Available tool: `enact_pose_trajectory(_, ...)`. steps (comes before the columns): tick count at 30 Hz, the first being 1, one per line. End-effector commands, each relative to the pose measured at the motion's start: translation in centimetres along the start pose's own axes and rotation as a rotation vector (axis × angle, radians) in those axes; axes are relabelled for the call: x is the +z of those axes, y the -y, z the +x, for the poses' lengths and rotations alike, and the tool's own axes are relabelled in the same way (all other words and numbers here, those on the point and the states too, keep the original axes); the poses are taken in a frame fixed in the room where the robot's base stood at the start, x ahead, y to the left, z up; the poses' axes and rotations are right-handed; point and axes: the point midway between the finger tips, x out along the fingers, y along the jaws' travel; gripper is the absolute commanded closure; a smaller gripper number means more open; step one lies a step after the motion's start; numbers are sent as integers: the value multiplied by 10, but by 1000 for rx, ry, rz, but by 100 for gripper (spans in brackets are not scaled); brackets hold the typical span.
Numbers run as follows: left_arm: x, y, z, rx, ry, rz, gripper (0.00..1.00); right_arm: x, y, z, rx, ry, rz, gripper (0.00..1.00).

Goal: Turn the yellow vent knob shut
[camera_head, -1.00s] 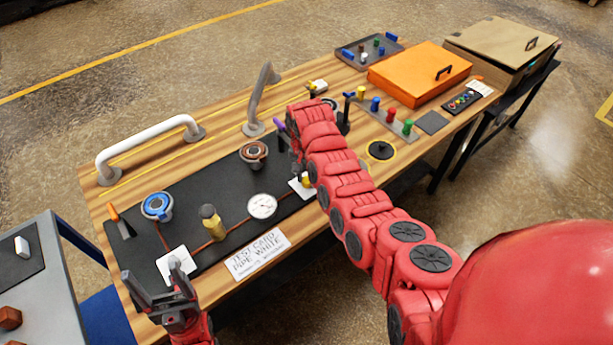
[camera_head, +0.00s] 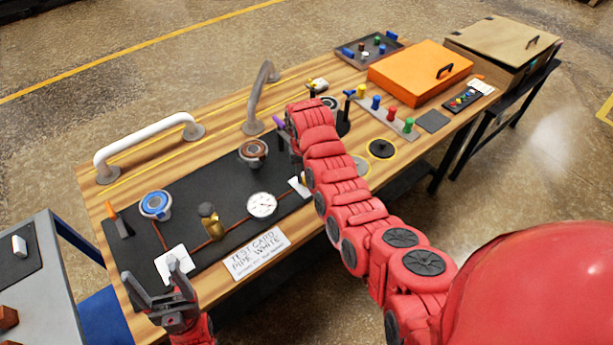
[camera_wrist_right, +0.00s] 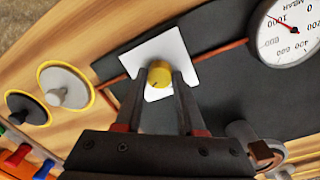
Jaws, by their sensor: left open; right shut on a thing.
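The yellow vent knob (camera_wrist_right: 159,74) sits on a white square plate (camera_wrist_right: 176,48) in the right wrist view. A small dark mark shows on its face toward the lower edge. My right gripper (camera_wrist_right: 160,83) has one finger on each side of the knob and is shut on it. In the head view, my right arm hides the knob and most of its plate; only a corner of the plate (camera_head: 298,187) shows. My left gripper (camera_head: 151,271) is open and empty, low at the left near the bench's front edge, beside another white plate (camera_head: 171,265).
A pressure gauge (camera_head: 262,205), brass fitting (camera_head: 211,222), blue-ringed valve (camera_head: 156,205) and brown-topped valve (camera_head: 253,151) stand on the black panel. A white handle (camera_head: 148,143) and grey handle (camera_head: 261,97) rise behind. An orange case (camera_head: 418,68) is at the far right.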

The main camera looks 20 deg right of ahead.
Motion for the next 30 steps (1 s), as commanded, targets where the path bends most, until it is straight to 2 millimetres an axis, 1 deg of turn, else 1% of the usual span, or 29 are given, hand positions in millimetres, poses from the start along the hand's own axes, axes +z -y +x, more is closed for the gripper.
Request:
enact_pose_trajectory(21, 3, -1, -18, 0, 0, 0, 26, 1, 0, 1, 1, -33, -679, 100)
enact_pose_trajectory(30, 4, -1, -26, 0, 0, 0, 26, 1, 0, 1, 2, -46, -929, 100)
